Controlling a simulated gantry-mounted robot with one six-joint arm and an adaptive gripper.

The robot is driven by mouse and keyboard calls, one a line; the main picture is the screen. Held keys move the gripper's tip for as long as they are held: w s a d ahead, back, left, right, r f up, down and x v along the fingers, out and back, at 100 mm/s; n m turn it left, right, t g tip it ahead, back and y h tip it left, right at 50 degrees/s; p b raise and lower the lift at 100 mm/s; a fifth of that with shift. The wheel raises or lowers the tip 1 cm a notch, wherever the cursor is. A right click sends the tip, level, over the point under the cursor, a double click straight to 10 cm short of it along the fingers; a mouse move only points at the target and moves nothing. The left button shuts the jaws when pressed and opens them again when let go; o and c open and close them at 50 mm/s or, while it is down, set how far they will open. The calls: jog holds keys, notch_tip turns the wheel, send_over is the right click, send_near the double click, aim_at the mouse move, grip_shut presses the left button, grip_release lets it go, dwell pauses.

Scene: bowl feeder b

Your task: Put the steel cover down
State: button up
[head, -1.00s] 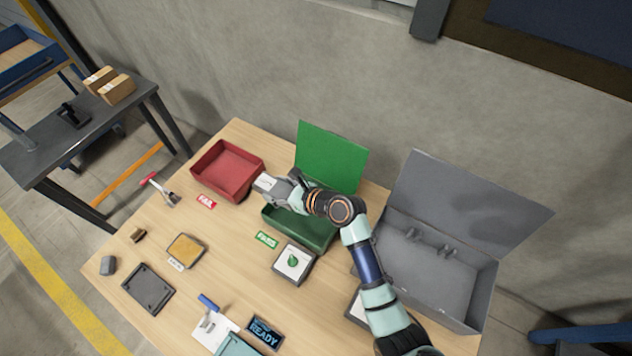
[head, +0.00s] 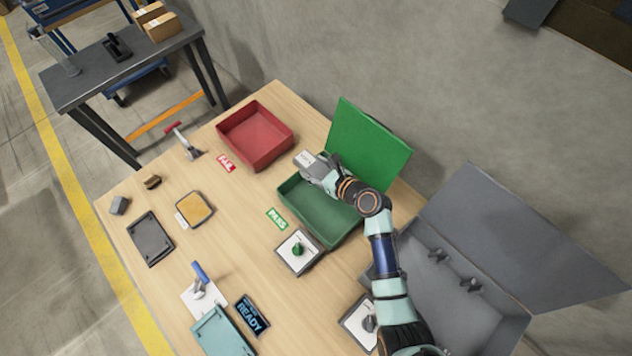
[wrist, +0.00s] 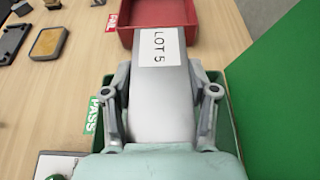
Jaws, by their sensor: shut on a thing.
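The steel cover (wrist: 158,85) is a silvery plate with a "LOT 5" label, seen large in the wrist view. My gripper (wrist: 160,95) is shut on it, one finger along each side. In the head view my gripper (head: 318,170) is over the far left part of the open green PASS bin (head: 345,228). The cover (head: 304,158) shows as a small pale piece beyond the fingers, near the gap between the green bin and the red bin (head: 283,137). The cover's near end is hidden by my gripper.
The green bin's lid (head: 368,145) stands raised behind my gripper. FAIL (head: 226,163) and PASS (head: 277,219) labels lie before the bins. A white pad with a green knob (head: 298,250) and an open grey case (head: 465,285) are nearby. Bare wood lies left of the green bin.

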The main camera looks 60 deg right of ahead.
notch_tip(320, 180, down, 8)
jog(key=b, duration=0.3)
jog(key=shift+r, duration=0.2)
jog(key=o, duration=1.6)
jog(key=shift+d, duration=0.1)
jog(key=p+v, duration=0.1)
jog(key=v, duration=0.3)
jog(key=p+v, duration=0.2)
jog(key=v, duration=0.2)
jog(key=r+p+v, duration=0.1)
jog(key=v, duration=0.3)
jog(key=shift+r+p, duration=0.1)
jog(key=shift+p, duration=0.3)
